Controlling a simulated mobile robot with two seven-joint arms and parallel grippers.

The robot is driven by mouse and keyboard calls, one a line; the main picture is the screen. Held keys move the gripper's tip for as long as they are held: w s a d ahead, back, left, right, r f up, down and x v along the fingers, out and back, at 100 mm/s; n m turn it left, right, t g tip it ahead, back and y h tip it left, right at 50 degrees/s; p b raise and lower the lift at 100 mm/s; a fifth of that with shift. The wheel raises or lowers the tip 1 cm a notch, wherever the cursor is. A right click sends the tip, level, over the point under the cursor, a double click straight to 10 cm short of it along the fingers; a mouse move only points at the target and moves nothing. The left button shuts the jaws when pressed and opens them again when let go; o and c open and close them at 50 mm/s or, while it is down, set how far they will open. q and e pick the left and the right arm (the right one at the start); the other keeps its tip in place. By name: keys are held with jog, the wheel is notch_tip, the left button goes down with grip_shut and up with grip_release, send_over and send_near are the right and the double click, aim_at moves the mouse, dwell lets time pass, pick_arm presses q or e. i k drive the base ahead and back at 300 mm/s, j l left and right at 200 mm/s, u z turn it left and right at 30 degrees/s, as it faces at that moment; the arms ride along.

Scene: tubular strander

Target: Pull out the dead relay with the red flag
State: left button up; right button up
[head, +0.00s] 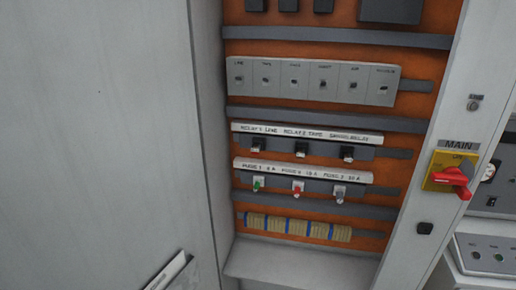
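Three small black relays sit in a row on a grey rail inside the open cabinet: a left relay (258,145), a middle relay (301,149) and a right relay (347,153). A white label strip (306,134) above them reads RELAY 1 LINE and RELAY 2 TAPE; its right-hand text is hard to read. I cannot make out a red flag on any relay. In the fuse row below are a green-marked fuse (258,184), a red-marked fuse (298,188) and a grey-marked fuse (340,192). Neither gripper is in view.
A row of grey breakers (312,79) sits above the relays, and a tan terminal strip (298,227) below the fuses. A red MAIN switch handle (452,178) sticks out at right. A plain grey panel (105,130) fills the left. A pale slanted object (172,272) shows at lower left.

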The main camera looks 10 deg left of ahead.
aim_at(256, 148)
jog(key=i+l+u, duration=0.75)
jog(key=i, duration=0.15)
jog(key=i+l+u, duration=0.4)
jog(key=l, duration=0.15)
